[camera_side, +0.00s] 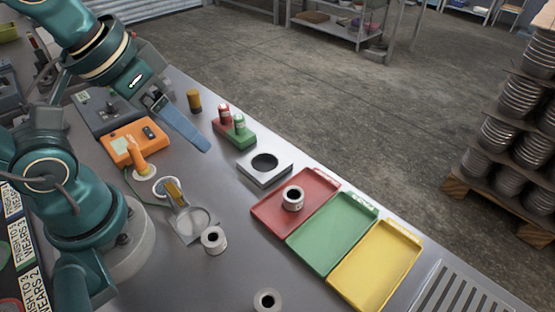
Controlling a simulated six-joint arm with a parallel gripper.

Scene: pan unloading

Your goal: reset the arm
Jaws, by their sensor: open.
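My gripper (157,103) is at the upper left, raised over the table and angled down to the right. It is open. A long flat blue piece (185,131) shows just beyond its tips. I cannot tell whether that piece is part of the gripper, touches it or lies behind it. Nothing is clearly held between the fingers. My arm reaches in from the left edge.
An orange device (122,146) stands below my gripper. To the right are a red-green block (236,138), a holed metal plate (279,175) and red (268,211), green (322,245) and yellow (375,270) trays. A white ring (293,204) sits in the red tray.

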